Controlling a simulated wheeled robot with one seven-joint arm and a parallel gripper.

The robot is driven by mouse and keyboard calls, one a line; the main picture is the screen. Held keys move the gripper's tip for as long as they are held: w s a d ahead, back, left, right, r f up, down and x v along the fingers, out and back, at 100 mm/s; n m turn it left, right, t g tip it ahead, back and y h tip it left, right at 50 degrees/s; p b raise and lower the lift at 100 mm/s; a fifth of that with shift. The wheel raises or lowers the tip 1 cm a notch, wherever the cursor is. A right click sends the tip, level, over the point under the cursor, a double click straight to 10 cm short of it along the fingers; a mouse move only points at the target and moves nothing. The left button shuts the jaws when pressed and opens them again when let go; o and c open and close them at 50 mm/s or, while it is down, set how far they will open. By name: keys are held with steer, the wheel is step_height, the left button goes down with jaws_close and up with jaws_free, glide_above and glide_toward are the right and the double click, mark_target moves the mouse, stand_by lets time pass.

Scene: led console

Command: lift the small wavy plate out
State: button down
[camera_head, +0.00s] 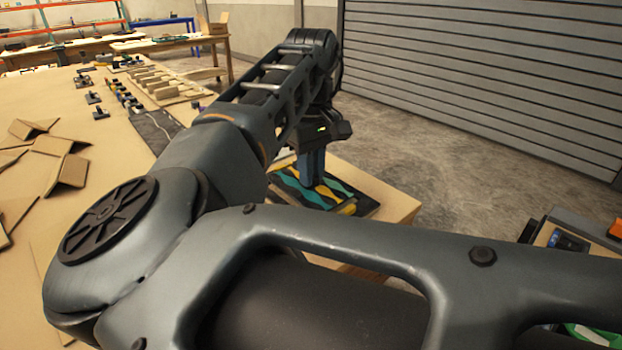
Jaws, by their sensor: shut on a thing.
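A wavy-patterned plate (343,192) in teal, yellow and black lies at the corner of the wooden table, in the middle of the head view. My gripper (312,181) points down onto it from above, with its bluish fingers reaching the patterned surface. The gripper is shut on the small wavy plate. The exact grip between the fingertips is too small to see. My arm hides the near left part of the plate, and I cannot tell whether it is clear of what lies beneath.
The wooden table (385,196) ends just right of the plate. Brown angled pieces (62,160) lie at left, with a row of small dark parts (95,98) further back. A console (575,240) stands at lower right. Open concrete floor (440,125) lies beyond the table.

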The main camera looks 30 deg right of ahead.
steer(key=shift+r, duration=0.85)
steer(key=s+d+r+p, duration=0.5)
steer(key=s+d+r, duration=0.1)
steer(key=d+r, duration=0.4)
steer(key=shift+r, duration=0.7)
